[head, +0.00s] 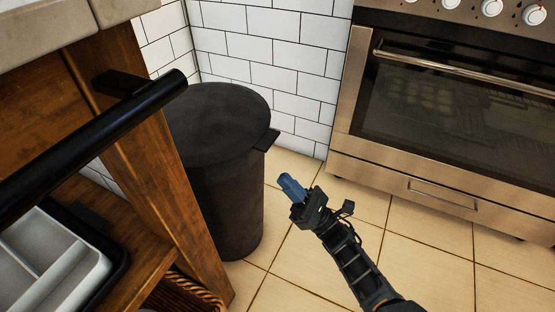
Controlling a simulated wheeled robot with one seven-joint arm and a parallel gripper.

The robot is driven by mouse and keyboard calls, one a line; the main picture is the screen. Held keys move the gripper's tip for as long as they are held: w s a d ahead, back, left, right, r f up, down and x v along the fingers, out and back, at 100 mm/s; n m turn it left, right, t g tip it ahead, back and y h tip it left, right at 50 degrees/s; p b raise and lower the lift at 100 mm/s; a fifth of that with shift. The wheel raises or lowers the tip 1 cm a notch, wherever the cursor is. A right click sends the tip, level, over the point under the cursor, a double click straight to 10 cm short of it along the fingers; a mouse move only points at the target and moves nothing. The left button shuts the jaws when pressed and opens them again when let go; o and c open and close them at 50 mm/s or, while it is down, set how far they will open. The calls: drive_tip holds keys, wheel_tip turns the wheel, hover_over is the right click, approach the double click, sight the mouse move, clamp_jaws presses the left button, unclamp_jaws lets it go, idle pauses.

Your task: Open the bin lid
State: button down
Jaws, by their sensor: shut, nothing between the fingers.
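A dark, round bin (226,200) stands on the floor in the corner, left of centre. Its flat, dark lid (220,118) lies closed on top. A small lid tab (268,139) sticks out at the right side of the rim. My gripper (288,185), with blue fingers, is to the right of the bin and lower in the picture than the tab. It is shut and empty, pointing up and left, and apart from the bin in the picture. The bin's lower left side is hidden behind the wooden unit.
A wooden shelf unit (150,165) with a black bar (90,135) stands close at the left, holding a grey tray (55,265). A steel oven (450,110) stands at the right. White tiled wall (265,45) is behind. Tiled floor (420,245) between is clear.

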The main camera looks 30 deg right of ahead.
sight(265, 146)
drive_tip(key=shift+w+a+r, duration=0.3)
drive_tip(key=shift+w+r, duration=0.1)
drive_tip(key=shift+r, duration=0.75)
drive_tip(key=shift+w+a+r, duration=0.25)
drive_tip(key=shift+w+r, duration=0.1)
drive_tip(key=shift+r, duration=0.8)
drive_tip(key=shift+w+a+r, duration=0.3)
drive_tip(key=shift+w+r, duration=0.1)
drive_tip(key=shift+r, duration=0.75)
